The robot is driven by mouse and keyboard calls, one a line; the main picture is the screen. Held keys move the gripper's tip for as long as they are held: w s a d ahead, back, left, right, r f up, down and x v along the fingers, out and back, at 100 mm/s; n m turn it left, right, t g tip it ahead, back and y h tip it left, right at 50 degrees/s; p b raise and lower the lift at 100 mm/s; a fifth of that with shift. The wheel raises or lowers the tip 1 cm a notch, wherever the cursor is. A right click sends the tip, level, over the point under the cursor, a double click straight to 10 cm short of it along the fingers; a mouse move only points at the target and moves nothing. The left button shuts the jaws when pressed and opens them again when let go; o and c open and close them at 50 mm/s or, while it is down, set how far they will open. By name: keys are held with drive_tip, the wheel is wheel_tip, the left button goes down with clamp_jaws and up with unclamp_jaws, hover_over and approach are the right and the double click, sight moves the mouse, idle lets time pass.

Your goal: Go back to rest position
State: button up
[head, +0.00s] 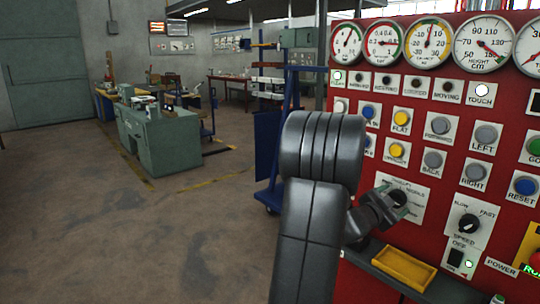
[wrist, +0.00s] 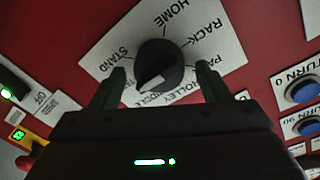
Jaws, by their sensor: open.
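A black rotary selector knob (wrist: 163,66) sits on a white label plate (wrist: 120,50) on the red panel. The labels HOME, RACK, STAND and TROLLEY are legible around it; others are partly hidden. The knob's white mark points to the lower left in the wrist view. My gripper (wrist: 163,78) is open, with one finger on each side of the knob and visible gaps between. In the head view my gripper (head: 391,204) is at the panel, in front of the same plate (head: 407,192).
The red control panel (head: 455,95) with several buttons and gauges fills the right side. A yellow tray (head: 404,268) is below my gripper. A blue trolley (head: 270,150) stands behind my arm. The floor at left is open, with a green workbench (head: 160,140) farther back.

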drive_tip(key=n+p, duration=0.4)
drive_tip(key=shift+a+r, duration=0.1)
drive_tip(key=shift+r, duration=0.1)
drive_tip(key=b+v, duration=0.2)
drive_tip(key=v, duration=1.1)
drive_tip(key=shift+a+f, duration=0.25)
drive_tip(key=shift+f, duration=0.05)
drive_tip(key=shift+s, duration=0.1)
